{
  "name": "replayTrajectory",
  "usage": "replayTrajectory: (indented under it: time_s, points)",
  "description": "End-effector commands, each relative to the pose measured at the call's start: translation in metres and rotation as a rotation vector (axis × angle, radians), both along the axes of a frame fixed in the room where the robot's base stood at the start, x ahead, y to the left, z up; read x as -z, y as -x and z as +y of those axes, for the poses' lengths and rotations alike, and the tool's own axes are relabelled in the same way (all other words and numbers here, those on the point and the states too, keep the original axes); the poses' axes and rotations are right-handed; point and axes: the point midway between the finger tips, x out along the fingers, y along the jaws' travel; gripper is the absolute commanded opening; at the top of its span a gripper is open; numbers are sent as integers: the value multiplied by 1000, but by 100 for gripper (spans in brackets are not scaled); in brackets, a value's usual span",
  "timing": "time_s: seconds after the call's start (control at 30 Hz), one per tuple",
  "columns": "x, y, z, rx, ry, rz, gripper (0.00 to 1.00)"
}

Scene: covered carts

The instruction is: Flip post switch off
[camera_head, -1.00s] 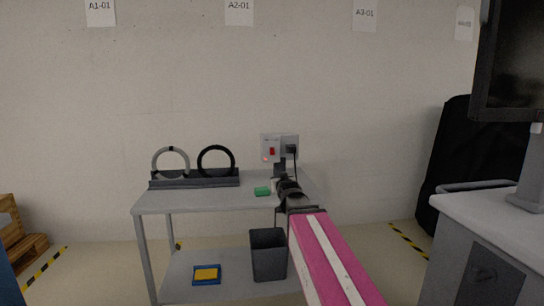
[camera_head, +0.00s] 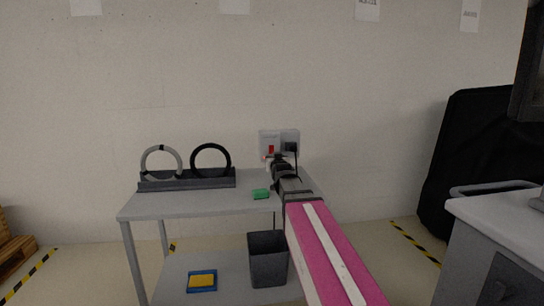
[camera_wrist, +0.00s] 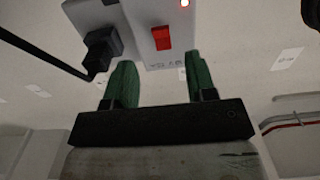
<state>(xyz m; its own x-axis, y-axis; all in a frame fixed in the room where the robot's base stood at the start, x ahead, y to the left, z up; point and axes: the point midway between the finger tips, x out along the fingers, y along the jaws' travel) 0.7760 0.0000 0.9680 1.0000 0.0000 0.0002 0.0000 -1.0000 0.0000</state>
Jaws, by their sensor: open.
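The post switch is a red rocker (camera_head: 271,149) on a light panel (camera_head: 265,137) above the back of the grey cart. In the head view my arm reaches over the cart and hides part of the post. I cannot tell whether a finger touches the panel.
A black plug with a cable (camera_wrist: 100,48) sits beside the switch. A dark bin (camera_head: 268,262) and blue tray (camera_head: 203,289) are on the lower shelf.

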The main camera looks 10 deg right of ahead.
Motion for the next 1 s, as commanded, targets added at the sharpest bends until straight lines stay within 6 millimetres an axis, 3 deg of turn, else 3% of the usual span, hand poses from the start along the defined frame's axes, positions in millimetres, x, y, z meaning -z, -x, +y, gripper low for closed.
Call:
replayTrajectory:
  time_s: [0.1,0.33,0.73,0.9,1.0]
  points:
    - [0,-27,0,0,0,0,51]
    - [0,-63,0,0,0,0,51]
    - [0,-71,0,0,0,0,51]
    - [0,-70,0,0,0,0,2]
    - [0,-71,0,0,0,0,2]
